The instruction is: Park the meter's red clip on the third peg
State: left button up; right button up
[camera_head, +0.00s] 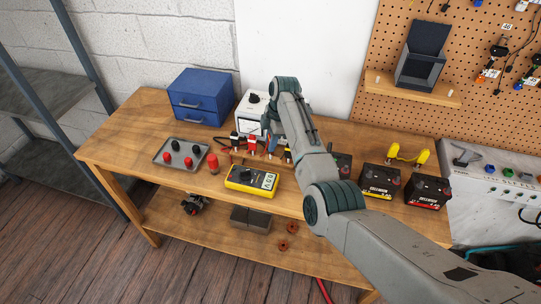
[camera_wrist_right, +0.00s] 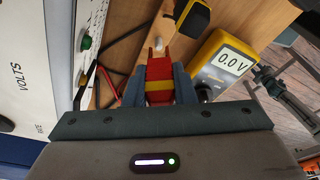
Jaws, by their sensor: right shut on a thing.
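My right gripper (camera_wrist_right: 160,82) is shut on a red clip (camera_wrist_right: 159,68) with a yellow band, in the right wrist view. A pale peg (camera_wrist_right: 159,46) shows right at the clip's front end; I cannot tell whether they touch. A black-and-yellow clip (camera_wrist_right: 192,14) is just beyond. In the head view the right gripper (camera_head: 270,147) is low over the peg row behind the yellow meter (camera_head: 240,175), partly hidden by my arm. The meter also shows in the wrist view, reading 0.0 V (camera_wrist_right: 229,62). My left gripper is not in view.
A white gauge box (camera_head: 247,108) stands close behind the pegs, beside a blue drawer cabinet (camera_head: 200,95). A grey tray (camera_head: 167,162) with red and black parts is at left. Batteries (camera_head: 380,183) stand at right.

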aim_at(262, 156)
jog(key=shift+a+p, duration=0.1)
jog(key=shift+p, duration=0.25)
jog(key=shift+f, duration=0.1)
jog(key=shift+f+b, duration=0.7)
jog(key=shift+f, duration=0.4)
jog(key=o, duration=0.8)
